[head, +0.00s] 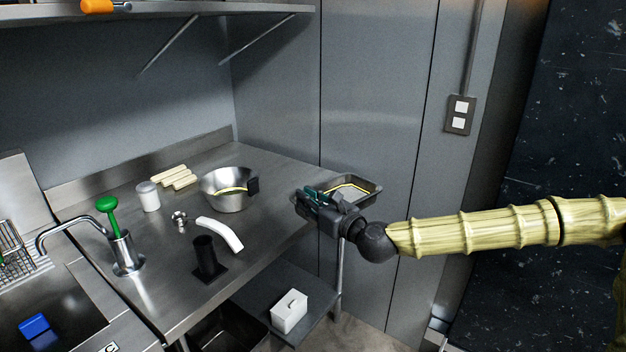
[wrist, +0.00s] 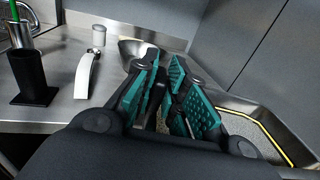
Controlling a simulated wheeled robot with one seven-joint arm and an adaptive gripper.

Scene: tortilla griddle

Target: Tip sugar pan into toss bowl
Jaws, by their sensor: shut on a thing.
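The sugar pan (head: 370,187) is a shallow metal tray with a yellow line inside. It is held off the counter's right edge, and it looks roughly level. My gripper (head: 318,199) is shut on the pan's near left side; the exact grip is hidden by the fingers. In the wrist view, the teal-padded fingers (wrist: 172,88) are in front of the pan (wrist: 235,101), which holds pale grainy sugar. The toss bowl (head: 222,201) is a round metal bowl upright on the counter, left of my gripper, with a yellow line and a black block at its rim. The bowl (wrist: 131,47) is partly hidden behind the fingers in the wrist view.
On the counter (head: 270,162) stand a white-lidded jar (head: 148,197), pale rolls (head: 174,178), a small metal piece (head: 180,222), a white curved piece (head: 220,235) and a black holder (head: 207,258). A wall (head: 370,100) rises close behind the pan. A sink (head: 60,310) lies left.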

